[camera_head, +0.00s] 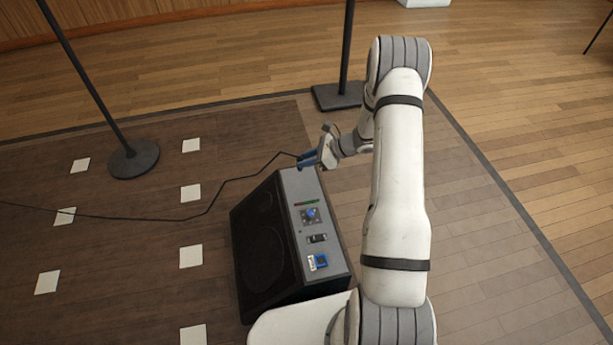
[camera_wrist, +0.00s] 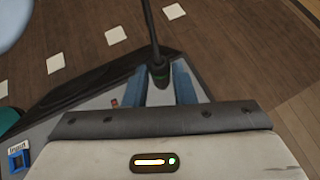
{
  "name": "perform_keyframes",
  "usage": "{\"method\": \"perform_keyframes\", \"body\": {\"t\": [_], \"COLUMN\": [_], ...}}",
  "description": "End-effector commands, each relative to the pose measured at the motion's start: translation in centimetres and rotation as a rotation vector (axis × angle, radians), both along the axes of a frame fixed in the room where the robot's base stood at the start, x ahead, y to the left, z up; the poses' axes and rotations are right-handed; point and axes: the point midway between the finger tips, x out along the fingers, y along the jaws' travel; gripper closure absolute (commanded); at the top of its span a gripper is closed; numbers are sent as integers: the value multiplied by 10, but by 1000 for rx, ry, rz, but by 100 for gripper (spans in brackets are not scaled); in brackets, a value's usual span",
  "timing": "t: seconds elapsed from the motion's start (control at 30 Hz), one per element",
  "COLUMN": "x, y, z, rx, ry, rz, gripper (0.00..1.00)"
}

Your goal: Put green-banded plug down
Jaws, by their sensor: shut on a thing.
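In the wrist view my gripper (camera_wrist: 160,82) hides the plug's lower end. My gripper is at the far end of the speaker's grey panel (camera_head: 292,183). I cannot tell whether the plug touches the panel.
The black speaker (camera_head: 262,250) has a blue knob (camera_head: 311,214), a black switch (camera_head: 317,239) and a blue input socket (camera_head: 320,261). The cable (camera_head: 235,180) trails left across the floor. Two stand bases (camera_head: 133,159) (camera_head: 338,96) are beyond. White floor squares (camera_head: 191,256) lie left.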

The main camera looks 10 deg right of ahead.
Motion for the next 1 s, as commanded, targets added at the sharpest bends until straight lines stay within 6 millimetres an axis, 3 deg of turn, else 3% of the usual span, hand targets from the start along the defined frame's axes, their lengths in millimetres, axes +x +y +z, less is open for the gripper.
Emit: {"method": "perform_keyframes", "body": {"t": [0.07,0.43,0.93,0.97,1.0], "x": [0,0,0,1,1], "y": [0,-1,-1,-2,-2], "z": [-21,-64,-73,-72,-71], "rx": [1,1,-1,-1,-1], "ry": [2,1,-1,-1,-1], "rz": [-1,-3,-4,-4,-4], "gripper": [100,100,100,75,72]}}
